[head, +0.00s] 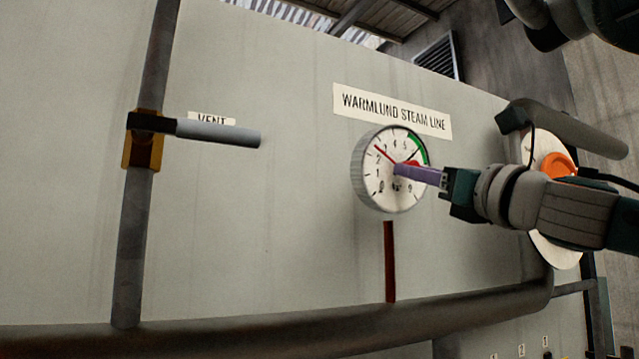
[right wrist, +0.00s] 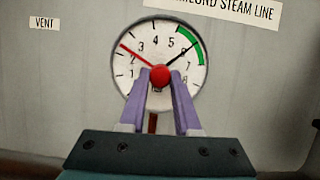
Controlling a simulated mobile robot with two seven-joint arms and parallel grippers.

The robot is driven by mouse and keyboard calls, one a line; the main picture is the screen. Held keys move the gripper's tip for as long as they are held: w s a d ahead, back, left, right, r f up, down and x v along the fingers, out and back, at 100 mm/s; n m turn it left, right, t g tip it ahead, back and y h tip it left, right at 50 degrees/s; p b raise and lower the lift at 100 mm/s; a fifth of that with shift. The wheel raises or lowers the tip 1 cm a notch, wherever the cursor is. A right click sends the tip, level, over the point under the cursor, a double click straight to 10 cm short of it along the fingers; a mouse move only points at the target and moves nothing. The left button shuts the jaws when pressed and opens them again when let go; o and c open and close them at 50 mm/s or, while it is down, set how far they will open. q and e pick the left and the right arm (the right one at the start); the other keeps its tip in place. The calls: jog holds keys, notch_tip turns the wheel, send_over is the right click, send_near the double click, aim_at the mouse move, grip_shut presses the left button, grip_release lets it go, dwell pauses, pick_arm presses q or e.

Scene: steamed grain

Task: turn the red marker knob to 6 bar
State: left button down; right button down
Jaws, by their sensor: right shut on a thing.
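A round white gauge (head: 371,182) hangs on the grey wall under the steam line sign. It also shows in the right wrist view (right wrist: 135,90). The red knob (right wrist: 160,76) is at the dial's centre. A red hand (right wrist: 133,53) points up and left, between 2 and 3. A black hand (right wrist: 182,57) points up and right, close to the 6 and the green band. My right gripper (head: 401,170) has its purple fingers shut on the red knob from either side. The fingers hide the lower dial. My left gripper is not in view.
A vertical pipe with a yellow vent valve (head: 145,150) and grey lever (head: 218,133) stands at left. A thick pipe (head: 250,327) runs along the bottom. A white disc with an orange centre (head: 557,163) is behind my right arm. The wall between lever and gauge is clear.

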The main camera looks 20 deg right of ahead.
jog(key=shift+m, duration=0.3)
jog(key=m+g+h+p, duration=0.1)
jog(key=m, duration=0.6)
jog(key=m+g+h+p, duration=0.1)
jog(key=m+p, duration=0.1)
jog(key=m, duration=0.6)
jog(key=m+g+h+p, duration=0.1)
jog(key=m+h+p, duration=0.1)
jog(key=m, duration=0.6)
jog(key=shift+a+r, duration=0.3)
jog(key=c, duration=0.6)
grip_release()
jog(key=shift+s, duration=0.1)
